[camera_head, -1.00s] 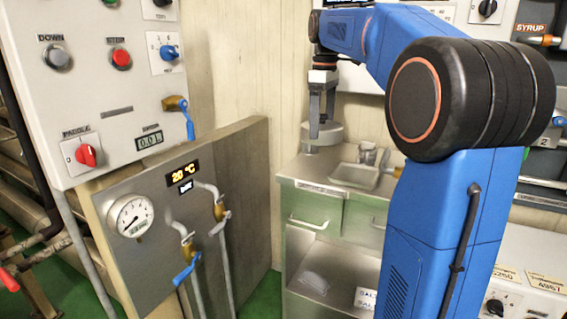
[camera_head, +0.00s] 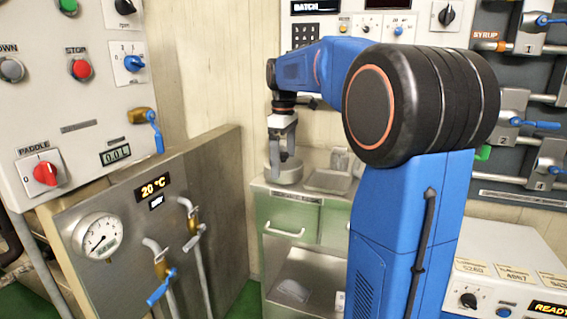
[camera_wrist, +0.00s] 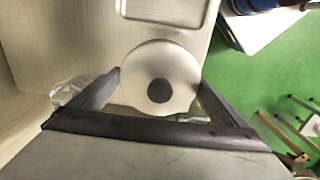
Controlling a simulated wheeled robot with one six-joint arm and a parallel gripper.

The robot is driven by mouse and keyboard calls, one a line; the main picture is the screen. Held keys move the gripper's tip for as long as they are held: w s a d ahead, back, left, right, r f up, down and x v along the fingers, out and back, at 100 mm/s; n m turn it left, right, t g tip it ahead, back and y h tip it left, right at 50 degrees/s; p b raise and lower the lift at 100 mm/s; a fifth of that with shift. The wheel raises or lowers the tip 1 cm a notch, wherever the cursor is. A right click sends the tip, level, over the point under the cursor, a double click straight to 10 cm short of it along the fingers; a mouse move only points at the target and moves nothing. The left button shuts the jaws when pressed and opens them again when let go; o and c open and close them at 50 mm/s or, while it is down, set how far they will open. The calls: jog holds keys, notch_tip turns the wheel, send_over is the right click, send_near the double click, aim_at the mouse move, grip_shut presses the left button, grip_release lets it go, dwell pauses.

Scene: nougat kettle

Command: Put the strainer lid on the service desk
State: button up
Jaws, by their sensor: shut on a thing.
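The strainer lid, a round pale grey disc with a dark knob or hub (camera_wrist: 159,90), shows between my dark fingers in the wrist view. My gripper (camera_wrist: 157,88) is shut on it, one finger at each side. In the head view my gripper (camera_head: 283,150) points down and the grey round lid (camera_head: 284,174) is under it, at the left end of the steel-topped desk (camera_head: 262,184) with green drawers. The lid is at or just above the top; I cannot tell whether it touches. Its underside is hidden.
A shallow steel tray (camera_head: 328,181) is set in the desk top right of the lid, with a small metal vessel (camera_head: 339,160) behind it. A pale wall stands behind. A steel panel with a gauge (camera_head: 98,236) and valves is at left. Green floor (camera_wrist: 262,75) shows right.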

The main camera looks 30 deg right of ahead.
aim_at(284, 154)
jog(key=shift+f, duration=0.35)
jog(key=shift+f, duration=0.1)
jog(key=o, duration=0.8)
jog(key=shift+o, duration=0.2)
notch_tip(284, 154, up, 12)
jog(key=shift+r, duration=0.15)
